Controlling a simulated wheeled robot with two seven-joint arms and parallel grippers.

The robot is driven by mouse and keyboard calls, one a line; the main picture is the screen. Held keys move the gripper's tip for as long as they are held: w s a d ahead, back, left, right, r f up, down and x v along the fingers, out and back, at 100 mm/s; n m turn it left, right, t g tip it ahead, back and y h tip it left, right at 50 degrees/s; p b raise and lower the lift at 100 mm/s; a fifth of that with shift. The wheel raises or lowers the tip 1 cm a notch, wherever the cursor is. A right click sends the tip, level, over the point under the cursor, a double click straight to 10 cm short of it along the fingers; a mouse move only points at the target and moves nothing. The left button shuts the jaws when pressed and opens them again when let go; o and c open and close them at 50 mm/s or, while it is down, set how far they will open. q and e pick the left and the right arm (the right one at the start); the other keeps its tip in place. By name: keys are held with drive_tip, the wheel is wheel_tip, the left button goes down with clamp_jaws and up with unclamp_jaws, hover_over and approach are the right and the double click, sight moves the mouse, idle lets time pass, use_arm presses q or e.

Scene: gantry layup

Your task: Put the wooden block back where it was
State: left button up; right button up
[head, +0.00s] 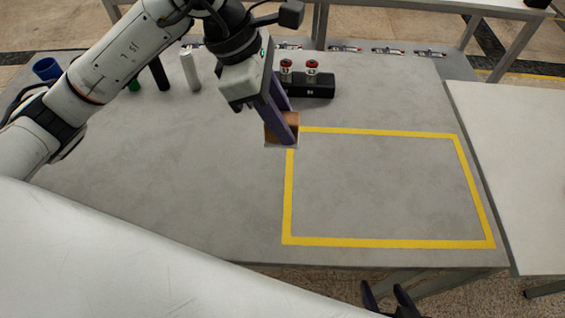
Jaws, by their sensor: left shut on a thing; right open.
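My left gripper (283,124) is shut on the wooden block (273,138), a small brown piece largely covered by the fingers. The block is at the upper left corner of the yellow taped rectangle (287,200). I cannot tell whether it touches the table or hangs a little above it. My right gripper (389,299) shows only as dark fingertips at the bottom edge, in front of the table's near edge. It is open and apart from the block.
A black holder (312,88) with two red-topped vials stands behind the block. A white cylinder (191,70), a black cylinder (159,74) and a blue cup (46,68) stand at the back left. The taped area and the grey table (190,170) left of it are clear.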

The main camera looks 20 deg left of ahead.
use_arm(q)
wheel_tip(320, 180, down, 10)
drive_tip(key=shift+r, duration=0.15)
idle(0.3)
drive_tip(key=o, duration=1)
drive_tip(key=v, duration=1.2)
